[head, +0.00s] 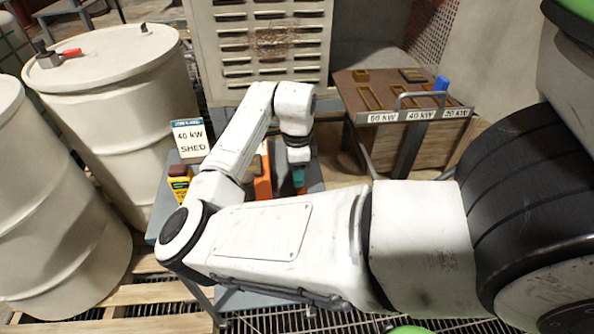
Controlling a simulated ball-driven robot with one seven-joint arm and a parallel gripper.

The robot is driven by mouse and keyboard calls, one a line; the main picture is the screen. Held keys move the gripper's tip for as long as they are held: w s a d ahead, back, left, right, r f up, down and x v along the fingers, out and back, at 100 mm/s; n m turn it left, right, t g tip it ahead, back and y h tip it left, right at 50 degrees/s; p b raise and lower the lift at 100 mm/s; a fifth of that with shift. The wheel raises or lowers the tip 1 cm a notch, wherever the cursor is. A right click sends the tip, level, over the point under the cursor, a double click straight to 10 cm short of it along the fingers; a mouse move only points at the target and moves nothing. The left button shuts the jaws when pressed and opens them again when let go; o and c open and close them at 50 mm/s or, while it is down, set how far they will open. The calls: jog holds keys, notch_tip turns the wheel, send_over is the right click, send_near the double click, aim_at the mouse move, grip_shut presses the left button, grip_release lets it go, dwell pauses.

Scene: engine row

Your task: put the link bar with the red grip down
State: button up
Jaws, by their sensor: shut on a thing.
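My gripper (299,164) is at the end of my folded arm, pointing down over the grey table (230,298). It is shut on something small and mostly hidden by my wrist. A teal piece (299,178) with a little red at its lower end shows just below it; I cannot tell whether this is held or stands on the table. A small grey piece with a red grip (71,53) lies on top of the rear cream drum (110,70). I cannot tell which of these is the link bar.
An orange block (263,178) and a yellow and dark red block (179,182) stand on the table. A sign (189,139) reads 40 kW shed. A brown bench (362,84) has a labelled rack and a blue piece (441,83). Another drum (40,200) stands front left.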

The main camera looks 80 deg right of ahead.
jog(key=shift+f, duration=0.35)
jog(key=shift+f, duration=0.15)
jog(key=o, duration=1.2)
notch_tip(320, 180, up, 12)
jog(key=shift+r+b, duration=0.2)
jog(key=shift+b, duration=0.35)
